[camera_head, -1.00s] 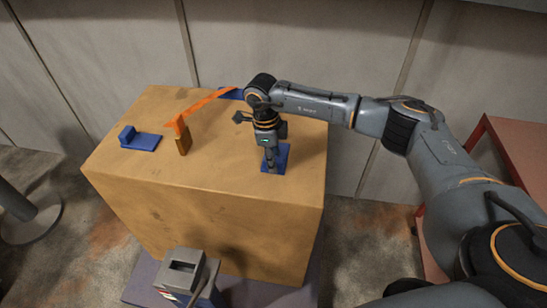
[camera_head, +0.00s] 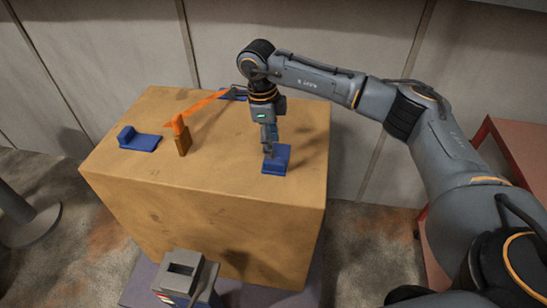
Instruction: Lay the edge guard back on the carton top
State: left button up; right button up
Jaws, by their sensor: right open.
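The carton (camera_head: 215,215) is a large tan box with a flat top. A blue L-shaped edge guard (camera_head: 280,163) lies on the right part of its top, with a low lip at its front. My right gripper (camera_head: 268,154) points down just over this guard's left back part, open, with its fingers partly overlapping it in view. I cannot tell whether the fingertips touch it. A second blue guard (camera_head: 143,143) lies at the left of the top, and another blue piece (camera_head: 230,97) lies at the back, partly hidden. My left gripper is not in view.
A grey-and-blue device (camera_head: 185,275) stands in front of the carton. A red table (camera_head: 515,150) is at the right. The front of the carton top is clear.

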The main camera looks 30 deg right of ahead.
jog(key=r, duration=0.5)
jog(key=shift+w+a+b, duration=0.15)
jog(key=shift+a+b, duration=0.1)
jog(key=shift+b, duration=0.15)
